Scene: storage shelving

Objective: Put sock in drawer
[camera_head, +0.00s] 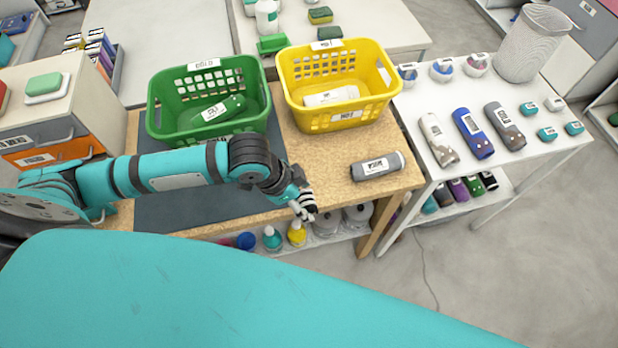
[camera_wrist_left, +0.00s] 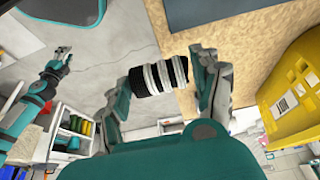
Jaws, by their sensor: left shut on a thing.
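My left gripper (camera_head: 300,204) is in front of the front edge of the wooden table, below the yellow basket. It is shut on a rolled black-and-white striped sock (camera_wrist_left: 160,76), which sits between its two fingers in the left wrist view. In the head view only a small striped part of the sock (camera_head: 309,206) shows at the fingertips. An orange drawer front (camera_head: 66,148) with a label and handle is in the cabinet at the left, far from the gripper. It looks closed. My right gripper (camera_wrist_left: 60,55) appears small in the left wrist view; its jaw state is unclear.
A green basket (camera_head: 160,128) and a yellow basket (camera_head: 385,103) stand on the wooden table (camera_head: 330,165). A grey rolled item (camera_head: 377,165) lies near its front right corner. Bottles stand on a shelf below. A white table (camera_head: 440,180) at the right holds several rolled items.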

